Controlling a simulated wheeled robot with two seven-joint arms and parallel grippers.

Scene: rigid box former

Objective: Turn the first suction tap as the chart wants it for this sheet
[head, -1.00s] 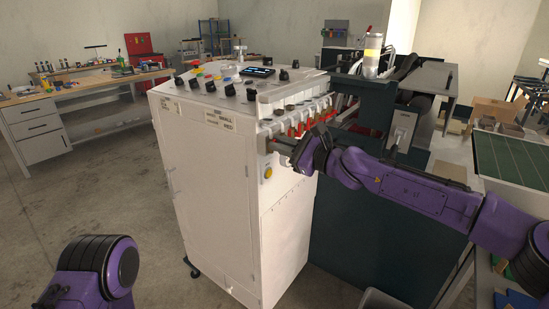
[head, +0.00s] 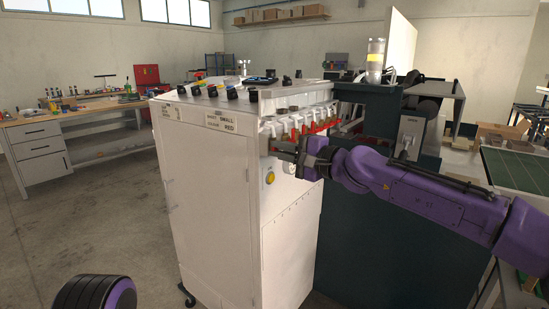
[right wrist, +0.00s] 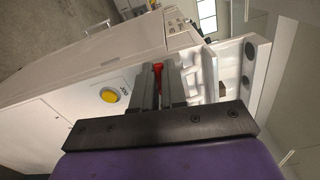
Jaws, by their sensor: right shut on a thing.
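My right gripper (head: 283,150) is at the near end of the row of suction taps (head: 318,127) on the side of the white machine cabinet (head: 215,190). In the right wrist view its two dark fingers (right wrist: 158,88) are shut on a red tap handle (right wrist: 157,69), seen between them; this looks like the first suction tap. The fingers hide most of it, so its exact angle is hard to tell. A label plate (head: 220,121) on the cabinet front reads "SMALL" and "RED", with smaller unreadable words. My left gripper is out of view.
A yellow jog button (head: 269,178) sits just below the taps and shows in the right wrist view (right wrist: 109,95). Knobs (head: 231,93) line the cabinet top. A signal lamp (head: 375,60) stands behind. The floor left of the cabinet is clear.

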